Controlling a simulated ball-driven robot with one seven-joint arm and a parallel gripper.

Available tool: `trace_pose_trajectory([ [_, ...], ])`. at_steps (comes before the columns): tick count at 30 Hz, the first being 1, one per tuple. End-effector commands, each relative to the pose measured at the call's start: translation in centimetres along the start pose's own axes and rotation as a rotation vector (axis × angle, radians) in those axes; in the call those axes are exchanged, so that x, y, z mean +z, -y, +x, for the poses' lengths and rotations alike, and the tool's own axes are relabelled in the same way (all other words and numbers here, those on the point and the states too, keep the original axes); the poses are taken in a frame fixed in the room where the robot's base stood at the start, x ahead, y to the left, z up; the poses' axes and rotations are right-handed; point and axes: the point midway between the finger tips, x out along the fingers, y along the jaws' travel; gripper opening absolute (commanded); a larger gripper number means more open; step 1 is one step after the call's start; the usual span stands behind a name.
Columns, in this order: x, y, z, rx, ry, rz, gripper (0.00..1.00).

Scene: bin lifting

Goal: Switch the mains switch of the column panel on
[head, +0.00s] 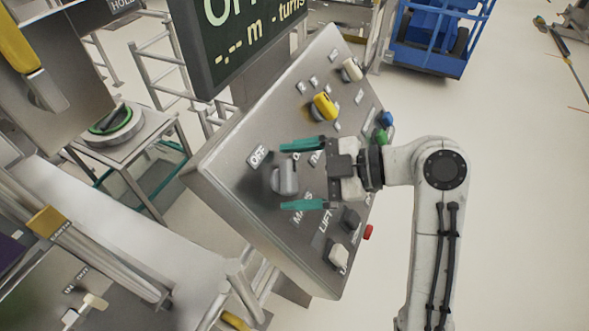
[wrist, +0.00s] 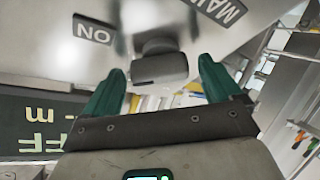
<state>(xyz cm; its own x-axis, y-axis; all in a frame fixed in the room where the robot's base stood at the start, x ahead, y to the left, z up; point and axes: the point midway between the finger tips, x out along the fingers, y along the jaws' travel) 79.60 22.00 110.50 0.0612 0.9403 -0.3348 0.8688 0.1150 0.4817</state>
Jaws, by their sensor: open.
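The column panel (head: 232,195) is a tilted grey metal box. My gripper (head: 283,176) is open, with one teal finger above and one below the knob in the head view. In the wrist view the knob (wrist: 160,66) lies ahead between the fingertips of my gripper (wrist: 162,72), with gaps at both sides. An ON label (wrist: 95,30) shows there. Contact cannot be told.
A dark display (head: 245,40) above the panel shows part of OFF. A yellow knob (head: 324,107), a pale knob (head: 351,69), green and blue buttons and lower switches share the panel. A blue cart (head: 430,38) stands behind.

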Motion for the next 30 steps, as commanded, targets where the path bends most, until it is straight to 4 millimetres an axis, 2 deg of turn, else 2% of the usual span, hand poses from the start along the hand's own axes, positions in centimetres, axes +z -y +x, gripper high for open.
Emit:
trace_pose_trajectory([
  [11,0.07,0.04,0.61,0.0,0.001,0.0,0.92],
  [27,0.04,0.02,0.57,0.0,0.001,0.0,0.41],
  [30,0.04,0.03,0.57,0.001,0.001,0.002,0.4],
])
